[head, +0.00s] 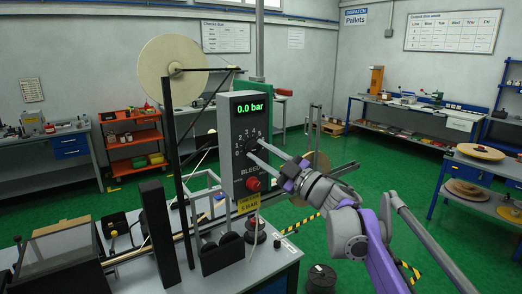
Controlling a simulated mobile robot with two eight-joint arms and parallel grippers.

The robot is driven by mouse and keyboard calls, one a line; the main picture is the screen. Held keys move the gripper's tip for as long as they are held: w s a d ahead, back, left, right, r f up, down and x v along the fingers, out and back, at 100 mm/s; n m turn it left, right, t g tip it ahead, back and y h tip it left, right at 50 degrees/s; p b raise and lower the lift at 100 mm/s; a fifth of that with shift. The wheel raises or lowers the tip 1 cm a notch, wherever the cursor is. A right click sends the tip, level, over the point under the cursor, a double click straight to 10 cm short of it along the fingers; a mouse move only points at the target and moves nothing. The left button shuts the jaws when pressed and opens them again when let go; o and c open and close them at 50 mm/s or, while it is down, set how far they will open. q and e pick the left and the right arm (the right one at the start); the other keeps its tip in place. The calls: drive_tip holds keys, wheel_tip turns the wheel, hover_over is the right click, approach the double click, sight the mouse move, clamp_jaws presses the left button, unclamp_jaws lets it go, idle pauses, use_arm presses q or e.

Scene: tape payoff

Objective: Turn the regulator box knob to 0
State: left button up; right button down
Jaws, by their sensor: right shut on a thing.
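The regulator box (237,178) is a tall dark grey box in the middle of the head view. Its green display (249,107) reads 0.0 bar. Below the display is a dial with numbers from 0 upward around a dark knob (251,146). My right gripper (256,149) comes in from the lower right, with its fingers shut on the knob. The fingers partly cover the knob, so I cannot tell where its pointer stands. A red button (253,184) sits lower on the box, below the "BLEED" lettering. My left gripper is not in view.
A large cream tape reel (172,69) stands on a black post left of the box. A yellow label (248,204) is under the red button. A small spool (255,230) stands on the bench by the box. Green floor is open behind.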

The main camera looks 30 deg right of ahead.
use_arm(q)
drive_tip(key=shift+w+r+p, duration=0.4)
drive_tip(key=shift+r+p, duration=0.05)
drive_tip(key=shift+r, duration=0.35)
use_arm(e)
drive_tip(key=shift+d+r+n+g+y, duration=0.1)
drive_tip(key=shift+n+g+y, duration=0.25)
drive_tip(key=shift+n, duration=0.65)
drive_tip(key=shift+r+n+g+y, duration=0.15)
drive_tip(key=shift+n+g, duration=0.3)
drive_tip(key=shift+n, duration=0.55)
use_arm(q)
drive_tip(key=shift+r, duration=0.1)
use_arm(e)
drive_tip(key=shift+f, duration=0.15)
drive_tip(key=c, duration=0.5)
unclamp_jaws()
drive_tip(key=shift+s+d+f, duration=0.1)
drive_tip(key=shift+s+d, duration=0.15)
drive_tip(key=shift+s, duration=0.05)
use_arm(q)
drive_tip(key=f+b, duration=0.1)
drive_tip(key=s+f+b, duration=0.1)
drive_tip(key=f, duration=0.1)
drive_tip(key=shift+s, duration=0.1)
use_arm(e)
drive_tip(key=v, duration=1)
